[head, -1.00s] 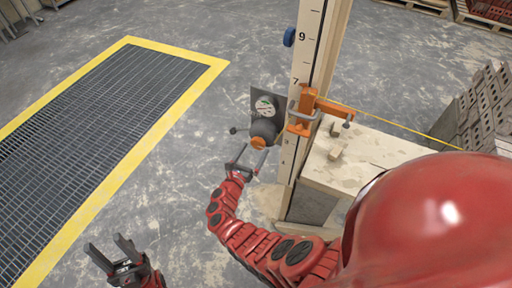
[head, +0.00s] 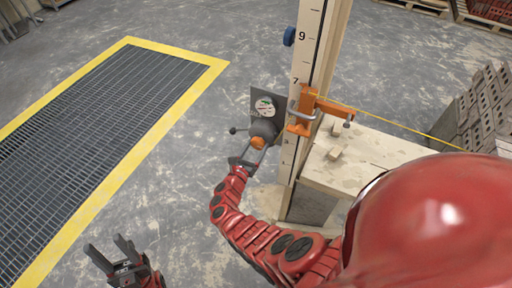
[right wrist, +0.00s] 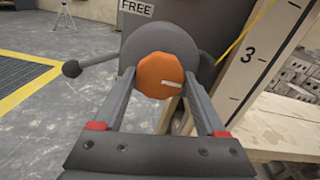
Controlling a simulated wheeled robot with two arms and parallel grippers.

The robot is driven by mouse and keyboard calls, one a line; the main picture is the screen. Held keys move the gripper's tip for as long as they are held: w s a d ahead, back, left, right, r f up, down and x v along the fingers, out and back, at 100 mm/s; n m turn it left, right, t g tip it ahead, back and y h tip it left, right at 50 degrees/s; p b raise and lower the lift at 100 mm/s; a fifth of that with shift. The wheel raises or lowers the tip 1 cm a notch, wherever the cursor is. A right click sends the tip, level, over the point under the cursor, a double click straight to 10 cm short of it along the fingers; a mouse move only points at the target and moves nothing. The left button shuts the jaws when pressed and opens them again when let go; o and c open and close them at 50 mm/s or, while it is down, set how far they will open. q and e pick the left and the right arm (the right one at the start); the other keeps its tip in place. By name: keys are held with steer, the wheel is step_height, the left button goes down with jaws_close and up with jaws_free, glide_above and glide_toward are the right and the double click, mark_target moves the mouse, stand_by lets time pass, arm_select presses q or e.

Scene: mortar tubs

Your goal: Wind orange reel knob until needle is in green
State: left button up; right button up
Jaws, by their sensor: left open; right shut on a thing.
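The orange reel knob (head: 258,143) sits on the front of a dark grey reel (head: 263,128) beside the tall wooden post. In the right wrist view the knob (right wrist: 160,75) is faceted, with a white mark pointing right. My right gripper (head: 257,149) is shut on the knob, one finger on each side. A round white dial (head: 265,107) with red and green parts is on a dark plate above the reel; its needle is too small to read. My left gripper (head: 107,245) is open and empty, low at the left over bare floor.
A lever with a ball end (head: 233,130) sticks out left of the reel; a sign (right wrist: 137,7) reads FREE. An orange clamp (head: 304,112) grips the numbered post (head: 296,80). A yellow line runs right above a wooden board (head: 365,160). A yellow-edged grate (head: 100,110) lies left.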

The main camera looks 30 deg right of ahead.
steer(key=shift+f+m+b, duration=0.1)
steer(key=shift+m+b, duration=0.2)
steer(key=shift+f+m+b, duration=0.1)
steer(key=shift+m+b, duration=0.55)
steer(key=shift+m, duration=0.35)
steer(key=m+b, duration=0.3)
steer(key=shift+f+m, duration=0.1)
steer(key=shift+m, duration=0.2)
steer(key=m+b, duration=1.3)
steer(key=b, duration=0.4)
steer(key=shift+m+b, duration=0.3)
steer(key=shift+m, duration=0.1)
steer(key=shift+r+m+b, duration=0.3)
steer(key=shift+m+b, duration=0.7)
steer(key=shift+b, duration=0.15)
steer(key=o, duration=1.3)
